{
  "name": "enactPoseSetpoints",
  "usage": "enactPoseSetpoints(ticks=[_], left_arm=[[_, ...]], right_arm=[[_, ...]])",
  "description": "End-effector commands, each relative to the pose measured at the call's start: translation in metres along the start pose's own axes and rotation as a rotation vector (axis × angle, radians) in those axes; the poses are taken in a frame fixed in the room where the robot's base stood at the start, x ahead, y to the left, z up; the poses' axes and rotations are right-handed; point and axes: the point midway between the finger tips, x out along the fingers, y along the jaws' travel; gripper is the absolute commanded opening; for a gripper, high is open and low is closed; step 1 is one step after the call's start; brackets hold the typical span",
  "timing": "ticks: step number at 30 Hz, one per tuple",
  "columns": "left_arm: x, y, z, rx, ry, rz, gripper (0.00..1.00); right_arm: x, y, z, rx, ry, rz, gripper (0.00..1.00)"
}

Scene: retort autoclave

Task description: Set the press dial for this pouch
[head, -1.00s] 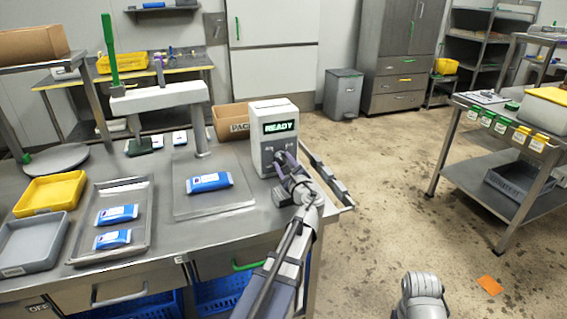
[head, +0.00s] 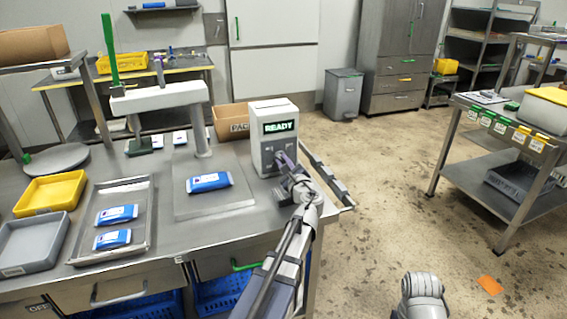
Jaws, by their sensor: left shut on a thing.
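The press control box (head: 264,118) is white with a grey front and a display (head: 280,127) reading READY. It stands on the steel bench beside the press plate. My left gripper (head: 279,160) is at the lower front of this box, shut on the press dial, which the fingers mostly hide. The dial's setting cannot be read. A blue and white pouch (head: 209,182) lies flat on the press plate (head: 215,208). Two similar pouches, one farther back (head: 117,214) and one nearer (head: 112,239), lie in the steel tray (head: 142,245). My right gripper is not in view.
A press frame with a green lever (head: 110,50) stands behind the plate. A yellow tray (head: 48,193) and a grey tray (head: 35,243) are at the left. A cardboard box (head: 232,121) is behind the control box. Open floor lies right of the bench.

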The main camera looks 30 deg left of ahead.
Motion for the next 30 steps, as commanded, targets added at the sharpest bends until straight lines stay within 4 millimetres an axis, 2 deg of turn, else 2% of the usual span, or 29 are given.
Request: enactPoseSetpoints(ticks=[5, 12, 21, 22, 29, 30], left_arm=[[-0.0003, 0.0003, -0.0001, -0.003, 0.0, 0.001, 0.0], [-0.0004, 0.0008, -0.0001, -0.12, 0.0, 0.001, 0.0], [-0.0004, 0.0008, -0.0001, -0.131, 0.0, 0.001, 0.0], [-0.0004, 0.0008, -0.0001, -0.131, 0.0, 0.001, 0.21], [-0.0003, 0.0006, -0.0001, -0.13, 0.0, 0.001, 0.47], [-0.0002, 0.0006, -0.0001, -0.13, 0.0, 0.0, 0.47]], right_arm=[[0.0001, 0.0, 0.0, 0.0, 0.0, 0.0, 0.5], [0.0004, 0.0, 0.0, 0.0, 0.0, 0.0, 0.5], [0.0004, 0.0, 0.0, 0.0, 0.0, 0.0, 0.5], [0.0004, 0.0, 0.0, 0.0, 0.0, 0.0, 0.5], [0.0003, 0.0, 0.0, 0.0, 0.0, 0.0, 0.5], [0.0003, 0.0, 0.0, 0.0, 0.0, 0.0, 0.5]])
